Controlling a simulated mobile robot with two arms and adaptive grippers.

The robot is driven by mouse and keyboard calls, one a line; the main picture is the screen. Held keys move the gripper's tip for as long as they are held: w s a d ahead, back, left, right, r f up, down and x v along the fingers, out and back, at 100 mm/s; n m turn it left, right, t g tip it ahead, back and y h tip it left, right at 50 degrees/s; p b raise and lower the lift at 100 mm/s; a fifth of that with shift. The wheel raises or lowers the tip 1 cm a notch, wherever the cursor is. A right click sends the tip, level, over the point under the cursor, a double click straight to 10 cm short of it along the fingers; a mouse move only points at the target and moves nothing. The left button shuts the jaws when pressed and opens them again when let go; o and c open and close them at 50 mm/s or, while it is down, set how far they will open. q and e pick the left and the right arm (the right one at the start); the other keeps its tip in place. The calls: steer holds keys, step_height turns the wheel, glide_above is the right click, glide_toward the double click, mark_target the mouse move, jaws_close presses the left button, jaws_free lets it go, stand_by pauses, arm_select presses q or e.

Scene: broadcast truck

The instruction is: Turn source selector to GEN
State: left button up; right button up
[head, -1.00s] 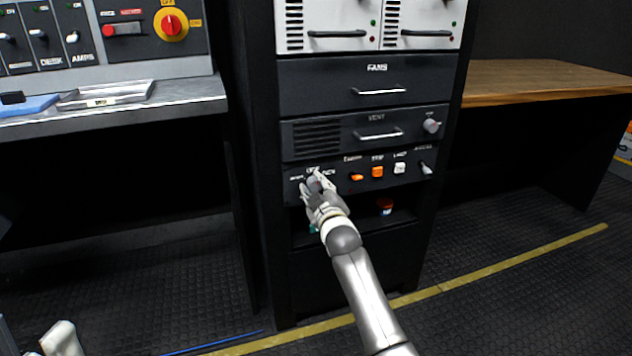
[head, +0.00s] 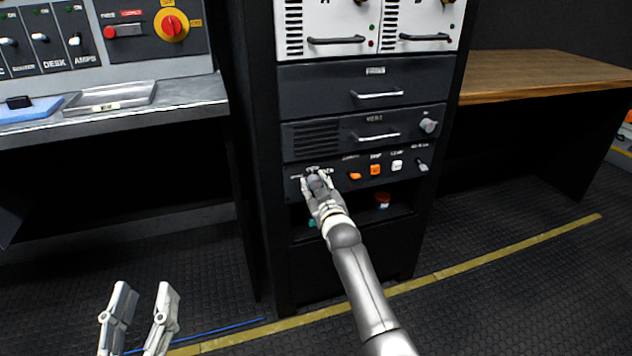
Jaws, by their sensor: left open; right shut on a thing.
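The source selector (head: 315,181) is a knob at the left end of the dark control panel low in the rack. My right gripper (head: 317,187) is shut on it and hides most of it. The small labels above the knob are too blurred to read surely, so I cannot tell which position it points to. My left gripper (head: 140,305) is open and empty, low at the left, above the floor and well away from the rack.
On the same panel sit an orange switch (head: 354,176), an orange button (head: 375,169), a white button (head: 397,166) and a toggle (head: 422,165). A desk (head: 180,92) stands left and a wooden worktop (head: 540,75) right. A shelf below holds a red-capped item (head: 382,200).

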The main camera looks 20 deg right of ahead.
steer(key=shift+m+p, duration=1.7)
steer(key=shift+m, duration=0.2)
arm_select(q)
steer(key=s+a+f+g+y, duration=0.1)
steer(key=s+a+f+g, duration=0.1)
steer(key=f+g, duration=0.3)
steer(key=s+a+f+g+y, duration=0.1)
steer(key=f+g, duration=0.4)
steer(key=f, duration=0.6)
steer(key=shift+s+a+f+g+y, duration=0.2)
steer(key=shift+s+a+g+y, duration=0.3)
steer(key=shift+s, duration=0.8)
arm_select(e)
steer(key=shift+y, duration=0.3)
arm_select(q)
steer(key=shift+d, duration=0.1)
arm_select(e)
steer(key=o, duration=1)
steer(key=shift+o, duration=0.2)
steer(key=shift+s, duration=0.1)
